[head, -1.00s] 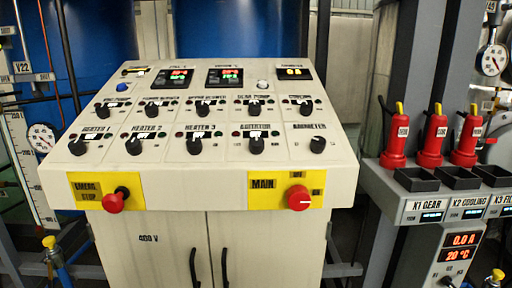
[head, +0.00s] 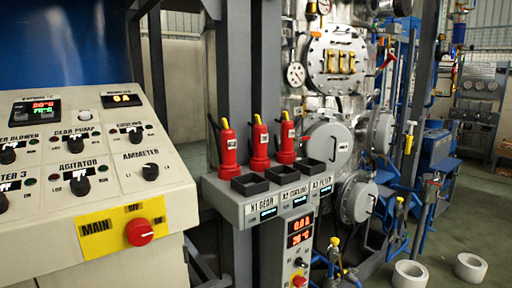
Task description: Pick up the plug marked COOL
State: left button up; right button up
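Three red plugs with yellow tops stand upright in a row on a grey socket panel (head: 235,212). The middle red plug (head: 260,145) stands behind the black tray above the K2 COOLING label (head: 294,193). Its own small label is too small to read surely, so I cannot confirm it says COOL. The left red plug (head: 228,152) is behind the K1 GEAR position and the right red plug (head: 286,145) is behind the K3 position. Neither of my grippers is in view.
A control console (head: 100,160) with knobs and a red main switch (head: 139,231) fills the left. Three black open trays, including the middle tray (head: 282,174), sit before the plugs. Metal vessels and pipes stand behind at right. Two white rings (head: 410,274) lie on the floor.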

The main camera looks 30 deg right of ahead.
aim_at(260, 135)
jog(key=l+u, duration=0.1)
jog(key=u, duration=0.25)
jog(key=l+u, duration=0.15)
jog(key=u, duration=0.2)
jog(key=l+u, duration=0.1)
jog(key=u, duration=0.3)
jog(key=k+l+u, duration=0.45)
jog(key=l+u, duration=0.15)
jog(key=l, duration=0.2)
jog(key=k+l+u, duration=0.3)
jog(key=k+l, duration=0.3)
jog(key=k+l+u, duration=0.15)
jog(key=k+l, duration=0.55)
